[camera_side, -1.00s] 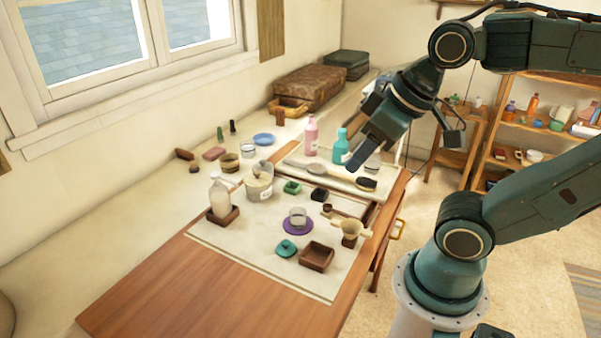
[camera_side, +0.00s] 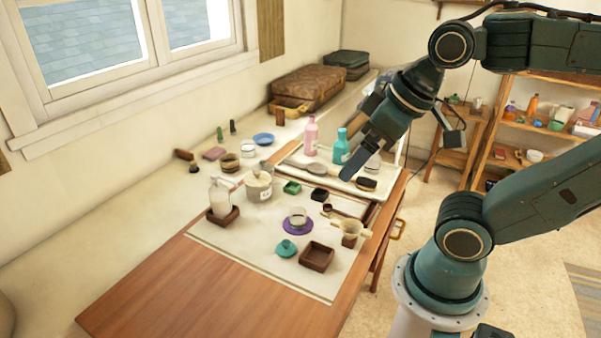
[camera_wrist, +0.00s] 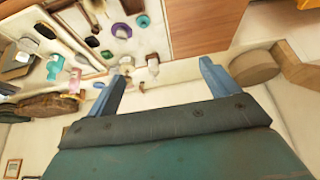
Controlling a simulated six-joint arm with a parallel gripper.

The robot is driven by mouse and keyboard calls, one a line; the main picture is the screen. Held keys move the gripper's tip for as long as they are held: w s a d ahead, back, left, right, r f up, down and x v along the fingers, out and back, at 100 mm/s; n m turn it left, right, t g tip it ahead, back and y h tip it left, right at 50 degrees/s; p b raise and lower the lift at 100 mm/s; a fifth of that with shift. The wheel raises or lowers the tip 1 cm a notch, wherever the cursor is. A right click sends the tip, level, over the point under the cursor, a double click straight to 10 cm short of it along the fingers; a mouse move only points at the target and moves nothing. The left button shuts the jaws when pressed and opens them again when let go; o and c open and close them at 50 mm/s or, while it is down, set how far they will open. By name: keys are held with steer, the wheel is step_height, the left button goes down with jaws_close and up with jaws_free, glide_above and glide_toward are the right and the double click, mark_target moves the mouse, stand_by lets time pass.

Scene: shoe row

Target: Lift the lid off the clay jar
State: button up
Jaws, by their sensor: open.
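The clay jar (camera_side: 259,188) is pale, with a label on its front. In the wrist view a small pale shape that looks like the jar (camera_wrist: 126,66) lies beyond the fingers, too small to read clearly. My gripper (camera_side: 347,172) is in the air above the back right of the table, to the right of the jar and apart from it. In the wrist view my gripper (camera_wrist: 162,84) has its two blue fingers wide apart with nothing held between them.
A white bottle (camera_side: 219,197) stands close to the jar's left. A teal bottle (camera_side: 341,150) and a pink bottle (camera_side: 311,135) stand on the back tray. A purple saucer (camera_side: 291,230) and a brown box (camera_side: 316,257) lie in front. The wooden front left (camera_side: 170,290) is clear.

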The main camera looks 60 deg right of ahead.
steer(key=shift+o, duration=1)
steer(key=w+d+r+n+g+y, duration=0.15)
steer(key=w+d, duration=0.25)
steer(key=w, duration=0.9)
steer(key=w+d+n, duration=0.3)
steer(key=w+d, duration=0.2)
steer(key=w, duration=0.7)
steer(key=w+d+f+n+y, duration=0.1)
steer(key=w+d+f+n, duration=0.1)
steer(key=w+d+f, duration=0.4)
steer(key=w+d+f+n, duration=0.2)
steer(key=w+d+f, duration=0.3)
steer(key=d+f, duration=0.7)
steer(key=shift+w+d+f+g+y, duration=0.15)
steer(key=shift+w+f+g+y, duration=0.25)
steer(key=shift+f, duration=0.35)
